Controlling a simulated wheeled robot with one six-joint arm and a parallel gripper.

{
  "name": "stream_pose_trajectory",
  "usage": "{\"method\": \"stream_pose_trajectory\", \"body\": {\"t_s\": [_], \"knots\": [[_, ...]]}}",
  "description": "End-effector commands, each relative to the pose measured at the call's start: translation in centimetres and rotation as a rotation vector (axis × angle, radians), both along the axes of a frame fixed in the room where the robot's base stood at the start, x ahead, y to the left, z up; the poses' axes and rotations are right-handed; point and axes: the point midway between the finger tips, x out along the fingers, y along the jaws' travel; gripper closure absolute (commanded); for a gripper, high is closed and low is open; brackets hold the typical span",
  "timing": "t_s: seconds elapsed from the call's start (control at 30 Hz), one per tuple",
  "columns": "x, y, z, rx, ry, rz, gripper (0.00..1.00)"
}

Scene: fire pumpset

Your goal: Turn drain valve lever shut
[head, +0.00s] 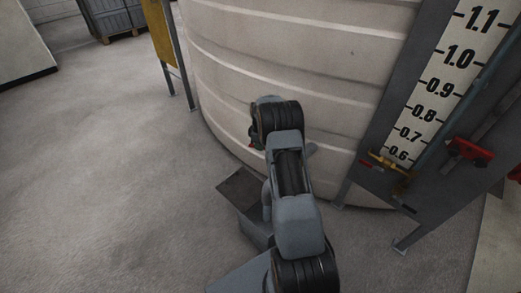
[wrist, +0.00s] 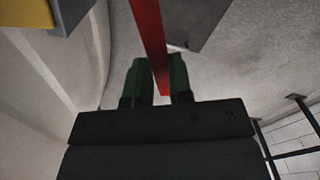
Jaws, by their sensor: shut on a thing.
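The red drain valve lever (wrist: 150,40) is a long flat bar in the wrist view. It runs from the top edge down between the two green fingers of my gripper (wrist: 159,75). My gripper is shut on the lever, with its lower end between the fingers. In the head view, my arm hides most of the gripper and the lever. Only a small red and dark bit (head: 252,144) shows at the arm's left side, close to the tank wall. The valve body is not clearly visible.
A large cream ribbed tank (head: 330,70) stands right behind the arm. A level gauge board (head: 437,95) with a red handle (head: 470,151) and a brass valve (head: 389,163) is to the right. A yellow panel (head: 160,35) stands left. The floor at left is clear.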

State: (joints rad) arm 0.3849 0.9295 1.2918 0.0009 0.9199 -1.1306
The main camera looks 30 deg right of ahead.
Motion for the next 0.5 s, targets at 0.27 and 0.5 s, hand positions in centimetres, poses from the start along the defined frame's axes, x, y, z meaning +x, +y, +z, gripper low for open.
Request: {"method": "stream_pose_trajectory", "body": {"t_s": [0.27, 0.5], "knots": [[1.9, -2.8, 0.0, -0.002, -0.001, -0.236, 1.00], [2.7, -4.5, 0.0, -0.001, 0.000, -0.381, 1.00]]}}
